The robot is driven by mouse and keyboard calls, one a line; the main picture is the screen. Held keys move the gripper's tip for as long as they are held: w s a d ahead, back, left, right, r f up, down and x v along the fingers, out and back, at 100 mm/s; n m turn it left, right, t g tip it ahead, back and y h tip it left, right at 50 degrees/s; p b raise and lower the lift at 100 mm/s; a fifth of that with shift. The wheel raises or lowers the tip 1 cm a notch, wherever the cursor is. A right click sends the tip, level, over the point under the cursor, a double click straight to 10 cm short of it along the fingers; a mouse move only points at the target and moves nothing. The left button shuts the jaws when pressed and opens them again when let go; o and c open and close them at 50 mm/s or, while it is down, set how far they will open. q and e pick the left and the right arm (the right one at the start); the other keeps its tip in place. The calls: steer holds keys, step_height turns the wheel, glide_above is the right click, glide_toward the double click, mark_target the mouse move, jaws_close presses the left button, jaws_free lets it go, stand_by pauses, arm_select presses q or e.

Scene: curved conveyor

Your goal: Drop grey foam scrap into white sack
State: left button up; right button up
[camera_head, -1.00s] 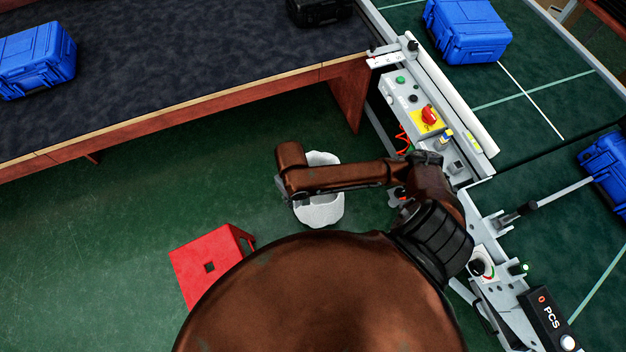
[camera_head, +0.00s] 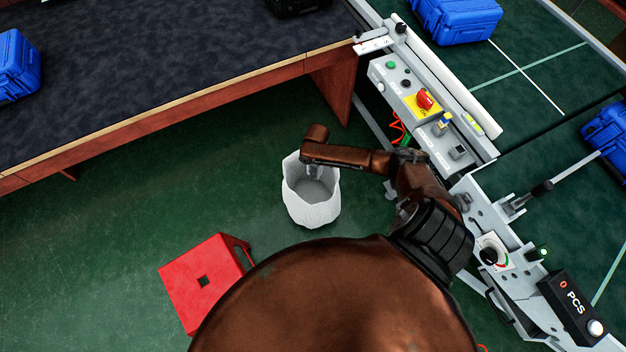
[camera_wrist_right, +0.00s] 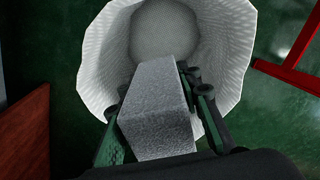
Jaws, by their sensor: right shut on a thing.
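The white sack (camera_head: 311,212) stands open on the green floor, its mouth facing up. In the right wrist view the sack (camera_wrist_right: 235,50) opens behind the foam, and its bottom looks empty. My right gripper (camera_head: 314,172) is over the far part of the sack's mouth, mostly hidden under my brown wrist. In the right wrist view my right gripper (camera_wrist_right: 160,112) is shut on the grey foam scrap (camera_wrist_right: 155,105), a speckled block between the green-padded fingers. The block points down into the sack's mouth. My left gripper is not in view.
A red stool (camera_head: 205,280) stands on the floor left of the sack. A dark-topped table (camera_head: 160,75) is behind it. The conveyor's control panel (camera_head: 425,105) is at the right, with blue cases (camera_head: 455,18) on the belt.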

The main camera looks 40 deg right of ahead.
steer(key=shift+d+f, duration=0.15)
steer(key=shift+f, duration=0.2)
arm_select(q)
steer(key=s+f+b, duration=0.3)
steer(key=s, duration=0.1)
arm_select(e)
step_height(320, 180, down, 3)
steer(key=shift+s+f, duration=0.1)
steer(key=shift+f, duration=0.05)
arm_select(q)
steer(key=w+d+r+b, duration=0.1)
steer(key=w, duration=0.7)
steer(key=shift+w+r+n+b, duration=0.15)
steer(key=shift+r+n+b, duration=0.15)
steer(key=shift+b, duration=0.1)
arm_select(e)
steer(key=shift+f, duration=1.05)
steer(key=o, duration=0.8)
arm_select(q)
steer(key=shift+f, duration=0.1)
arm_select(e)
steer(key=shift+o, duration=0.2)
steer(key=shift+r, duration=0.1)
